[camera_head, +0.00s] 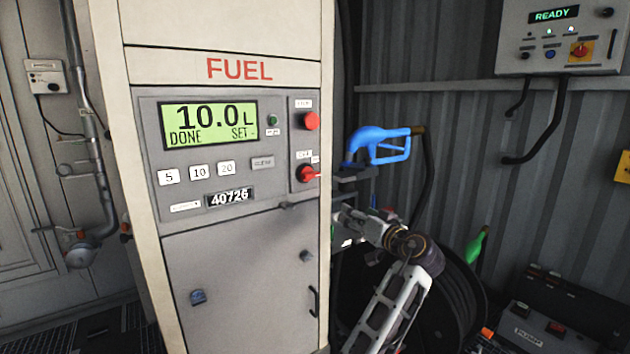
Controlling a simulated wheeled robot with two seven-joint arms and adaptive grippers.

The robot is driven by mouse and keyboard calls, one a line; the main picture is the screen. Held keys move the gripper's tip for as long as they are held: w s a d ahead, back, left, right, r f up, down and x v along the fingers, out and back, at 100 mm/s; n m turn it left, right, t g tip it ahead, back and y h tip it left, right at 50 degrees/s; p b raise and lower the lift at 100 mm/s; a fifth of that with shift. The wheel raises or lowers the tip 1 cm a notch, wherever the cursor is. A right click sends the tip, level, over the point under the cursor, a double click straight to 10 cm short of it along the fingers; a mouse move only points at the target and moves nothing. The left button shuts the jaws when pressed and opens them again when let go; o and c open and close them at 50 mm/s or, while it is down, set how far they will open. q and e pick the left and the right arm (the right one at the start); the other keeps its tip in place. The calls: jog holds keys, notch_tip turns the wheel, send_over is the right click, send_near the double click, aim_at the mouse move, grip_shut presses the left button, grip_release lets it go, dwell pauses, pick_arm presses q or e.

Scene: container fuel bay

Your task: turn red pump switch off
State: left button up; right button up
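A red rotary switch (306,173) sits on the right strip of the fuel dispenser's panel, its lighter handle pointing to the right. A round red button (311,121) is above it. My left gripper is out of view.
The dispenser (222,68) display (210,122) reads 10.0 L, DONE. A blue nozzle (378,145) hangs just above my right gripper. A hose reel (455,290) stands behind my arm. A READY control box (557,35) is on the right wall.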

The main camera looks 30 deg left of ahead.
aim_at(314, 176)
pick_arm(q)
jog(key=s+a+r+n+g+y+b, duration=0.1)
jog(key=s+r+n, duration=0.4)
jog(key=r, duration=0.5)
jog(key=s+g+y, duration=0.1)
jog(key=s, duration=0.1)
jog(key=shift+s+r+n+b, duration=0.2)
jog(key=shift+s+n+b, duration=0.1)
jog(key=shift+b, duration=0.05)
pick_arm(e)
jog(key=r, duration=0.2)
jog(key=a+r, duration=0.1)
jog(key=shift+w+a+r, duration=0.1)
jog(key=shift+w+r, duration=0.25)
pick_arm(q)
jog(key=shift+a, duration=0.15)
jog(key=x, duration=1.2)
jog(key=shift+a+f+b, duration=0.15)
jog(key=shift+b, duration=0.25)
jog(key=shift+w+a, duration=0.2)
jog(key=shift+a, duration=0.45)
pick_arm(e)
jog(key=shift+w+a+r, duration=0.15)
jog(key=shift+r, duration=0.65)
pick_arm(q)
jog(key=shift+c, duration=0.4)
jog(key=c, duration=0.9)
pick_arm(e)
jog(key=shift+f, duration=0.15)
